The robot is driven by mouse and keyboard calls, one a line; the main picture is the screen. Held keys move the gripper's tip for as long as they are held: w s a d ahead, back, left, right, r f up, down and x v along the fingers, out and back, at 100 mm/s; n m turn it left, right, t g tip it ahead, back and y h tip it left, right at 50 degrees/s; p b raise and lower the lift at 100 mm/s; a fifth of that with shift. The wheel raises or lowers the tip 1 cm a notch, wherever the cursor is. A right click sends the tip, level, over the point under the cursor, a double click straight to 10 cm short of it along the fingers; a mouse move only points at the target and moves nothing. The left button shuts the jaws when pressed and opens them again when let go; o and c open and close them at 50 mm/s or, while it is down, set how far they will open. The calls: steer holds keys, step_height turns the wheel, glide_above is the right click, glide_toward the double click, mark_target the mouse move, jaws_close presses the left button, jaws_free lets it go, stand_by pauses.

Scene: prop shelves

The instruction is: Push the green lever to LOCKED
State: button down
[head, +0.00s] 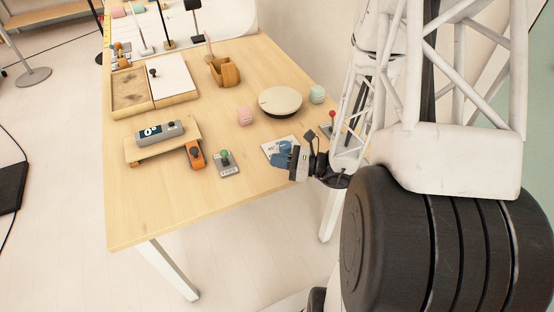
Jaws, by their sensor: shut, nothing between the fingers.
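The green lever (225,154) is a small green knob on a grey base plate (227,169), near the front edge of the wooden table. Dark lettering shows on the plate but is too small to read, so I cannot tell which position the lever is in. My gripper (293,163) is to the right of the lever, over the table's front right part, apart from the lever. It is shut and empty. A printed card (274,147) with blue on it lies by my gripper and is partly covered by it.
An orange device (195,155) stands just left of the lever, beside a grey display box (160,132) on a wooden stand. A red-knobbed lever (332,114), a pink cube (245,117) and a round beige disc (280,101) are farther back. Bare table lies before the lever.

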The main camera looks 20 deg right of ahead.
steer(key=shift+x, duration=6.35)
steer(key=shift+f, duration=0.1)
steer(key=shift+w+r+m+g+h, duration=0.2)
steer(key=shift+w+m+g+h, duration=0.1)
steer(key=shift+w+m+h, duration=0.1)
steer(key=shift+w+r+m+h, duration=0.25)
steer(key=shift+w+m+h, duration=0.1)
steer(key=shift+m, duration=0.15)
steer(key=shift+w+r+m+g+h, duration=0.2)
steer(key=shift+w+m+g+h, duration=0.15)
steer(key=shift+w+m+g, duration=0.6)
steer(key=shift+s, duration=0.1)
steer(key=shift+d, duration=0.1)
steer(key=r+v, duration=0.1)
steer(key=v, duration=1.2)
steer(key=shift+d+r, duration=0.25)
steer(key=shift+d, duration=0.05)
